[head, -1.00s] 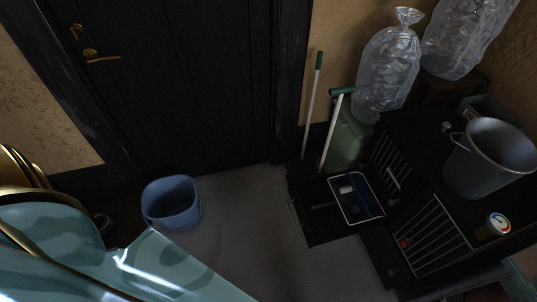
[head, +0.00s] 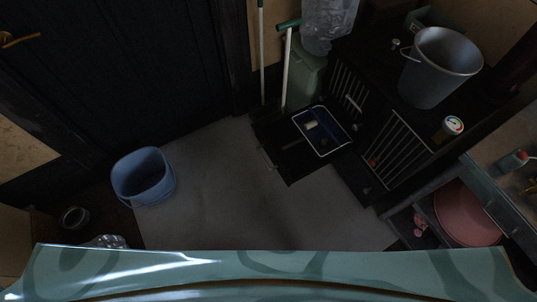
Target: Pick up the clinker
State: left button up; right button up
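I cannot make out the clinker for certain in the head view. A small reddish spot (head: 373,163) shows at the barred front of the dark stove-like unit (head: 378,115), too small and dim to identify. A low dark platform (head: 290,163) juts out from that unit, with a blue tray (head: 340,137) on it. A small pale object (head: 311,126) lies in the tray. Neither gripper shows. My own teal body fills the bottom edge and hides what lies below it.
A grey bucket (head: 432,85) and a round gauge (head: 454,125) are on top of the dark unit. A blue bin (head: 143,180) stands on the floor at left. Two long-handled tools (head: 286,75) lean near a green bin (head: 305,80). A pink basin (head: 468,213) sits at right. The middle floor is clear.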

aim_at(323, 143)
jog(key=k+l+z, duration=0.1)
jog(key=l+z, duration=0.3)
jog(key=l, duration=0.15)
jog(key=l+z, duration=0.85)
jog(key=l, duration=0.25)
